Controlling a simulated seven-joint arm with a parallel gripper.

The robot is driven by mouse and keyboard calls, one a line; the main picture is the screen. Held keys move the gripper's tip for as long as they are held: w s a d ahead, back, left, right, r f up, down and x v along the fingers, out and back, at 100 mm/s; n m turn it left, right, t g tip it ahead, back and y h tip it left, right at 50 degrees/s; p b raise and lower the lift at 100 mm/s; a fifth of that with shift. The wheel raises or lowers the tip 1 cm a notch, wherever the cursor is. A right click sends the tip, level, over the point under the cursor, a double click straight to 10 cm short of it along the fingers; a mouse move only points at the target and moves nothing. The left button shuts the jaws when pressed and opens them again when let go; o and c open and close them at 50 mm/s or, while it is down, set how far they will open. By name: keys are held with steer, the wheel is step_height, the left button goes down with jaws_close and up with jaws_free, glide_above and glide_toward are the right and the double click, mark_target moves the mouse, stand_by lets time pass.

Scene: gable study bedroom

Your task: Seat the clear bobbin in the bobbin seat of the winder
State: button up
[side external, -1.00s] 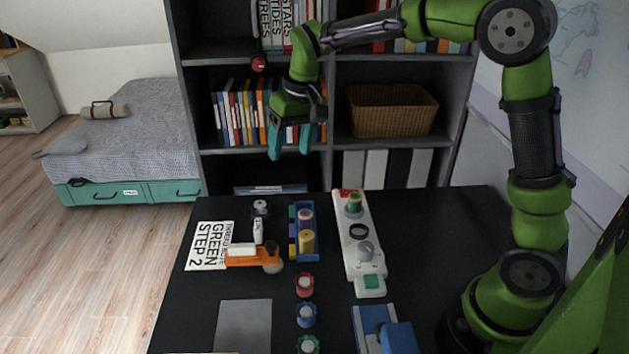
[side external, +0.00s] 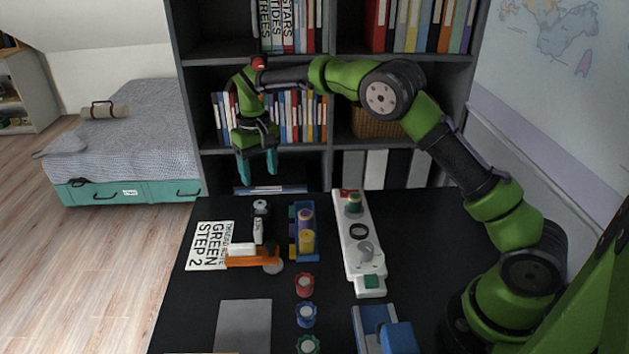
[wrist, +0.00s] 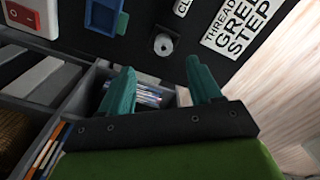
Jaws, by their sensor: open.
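My gripper (side external: 257,168) is open and empty, with teal fingers pointing down. It is high above the back left of the black table and also shows in the wrist view (wrist: 160,78). A pale round bobbin (side external: 261,205), apparently the clear one, is on the table beside a small white label (side external: 258,228). In the wrist view the bobbin (wrist: 163,45) shows its hole, beyond and between the fingertips and apart from them. I cannot tell which part is the bobbin seat.
A blue tray (side external: 293,240) with purple and yellow spools stands between bobbin and winder. An orange-and-white tool (side external: 253,257) and a printed card (side external: 208,246) lie near the bobbin. Red, blue and green round pieces stand in front. A shelf (side external: 327,170) rises behind the table.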

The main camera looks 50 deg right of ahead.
mark_target(260, 204)
step_height(260, 204, down, 4)
steer(key=shift+r, duration=0.1)
steer(key=shift+w+a+f, duration=0.1)
steer(key=shift+w+f, duration=0.05)
steer(key=shift+f, duration=1.25)
steer(key=shift+w+a+f, duration=0.1)
steer(key=shift+f, duration=1.3)
